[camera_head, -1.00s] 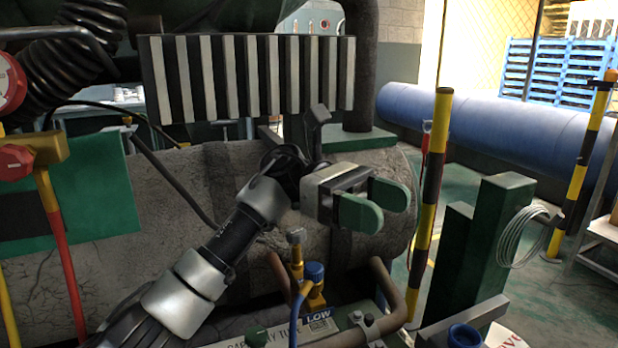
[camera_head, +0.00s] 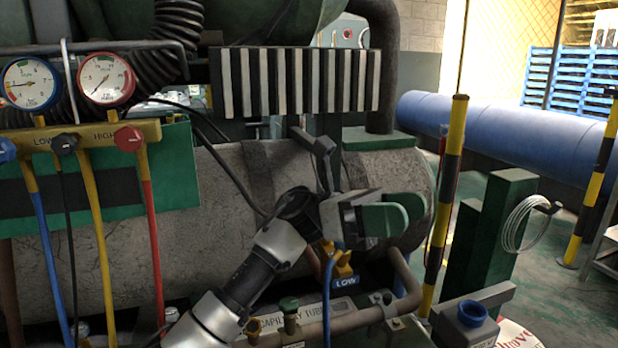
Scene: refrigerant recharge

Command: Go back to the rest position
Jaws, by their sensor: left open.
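My left gripper (camera_head: 398,216) is in the middle of the head view, its two green fingers apart with nothing between them. Its arm comes up from the lower middle. The gripper is in front of the grey tank (camera_head: 215,225), and its body hides part of the low-side fitting with the LOW tag (camera_head: 345,281). A blue hose (camera_head: 327,300) runs down from that fitting. My right gripper is not in view.
A manifold (camera_head: 95,137) with two gauges and coloured hoses hangs at the left. A black-and-white finned block (camera_head: 295,82) is above the gripper. Green posts (camera_head: 495,240) and a yellow-black pole (camera_head: 448,180) stand at the right. Floor beyond them is partly clear.

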